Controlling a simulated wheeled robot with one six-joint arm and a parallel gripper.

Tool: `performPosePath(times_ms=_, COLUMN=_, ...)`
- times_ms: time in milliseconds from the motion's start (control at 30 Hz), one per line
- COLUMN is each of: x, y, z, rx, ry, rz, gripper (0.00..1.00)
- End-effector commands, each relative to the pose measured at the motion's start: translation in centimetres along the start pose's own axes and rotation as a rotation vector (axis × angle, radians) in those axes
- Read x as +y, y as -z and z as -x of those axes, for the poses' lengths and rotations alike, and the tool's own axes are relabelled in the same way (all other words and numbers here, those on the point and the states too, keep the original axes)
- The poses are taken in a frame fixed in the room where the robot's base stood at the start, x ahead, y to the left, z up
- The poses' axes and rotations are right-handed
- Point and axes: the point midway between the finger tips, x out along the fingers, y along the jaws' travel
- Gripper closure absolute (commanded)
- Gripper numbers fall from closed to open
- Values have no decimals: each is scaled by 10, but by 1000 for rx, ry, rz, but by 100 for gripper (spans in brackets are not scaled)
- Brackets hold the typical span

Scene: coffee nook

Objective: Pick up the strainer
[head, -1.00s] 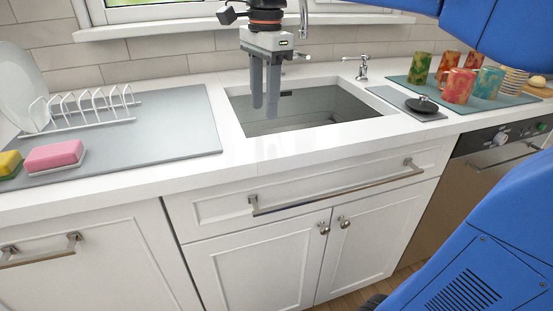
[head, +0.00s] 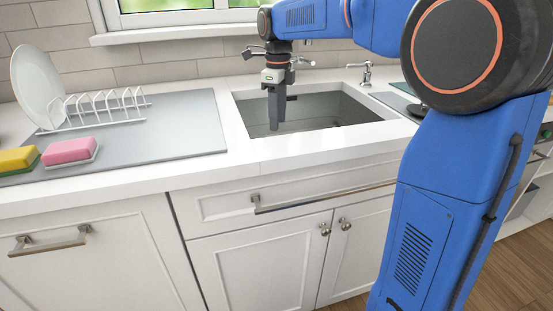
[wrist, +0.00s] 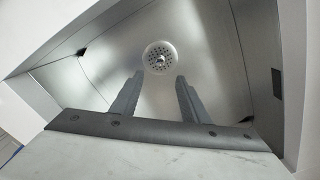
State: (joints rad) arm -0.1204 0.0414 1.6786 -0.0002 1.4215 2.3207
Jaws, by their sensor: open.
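The strainer (wrist: 160,57) is a round, light metal disc with dark holes and a small knob in its middle. It sits at the bottom of the steel sink (wrist: 215,65). In the head view the sink (head: 340,112) is seen from the front and the strainer cannot be made out. My gripper (head: 275,125) points down over the left part of the sink. In the wrist view my gripper (wrist: 159,77) is open and empty, with its two fingers apart. The strainer shows beyond the fingertips, roughly centred between them, and does not appear to be touched.
A faucet (head: 365,72) stands behind the sink. Left are a grey mat (head: 185,115), a white rack (head: 105,108) with a plate (head: 38,85), a pink sponge (head: 70,150) and a yellow sponge (head: 18,158). My arm hides much of the right counter.

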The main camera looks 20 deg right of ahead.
Motion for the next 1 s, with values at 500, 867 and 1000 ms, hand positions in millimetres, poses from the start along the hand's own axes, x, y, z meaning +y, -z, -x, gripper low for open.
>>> performPosePath(times_ms=500, x=0, y=0, z=-62, rx=1, ry=-1, rz=1, gripper=59)
performPosePath(times_ms=867, x=0, y=-2, z=-104, rx=1, ry=-1, rz=1, gripper=59)
performPosePath(times_ms=1000, x=0, y=-1, z=-112, rx=0, ry=0, rz=1, gripper=59)
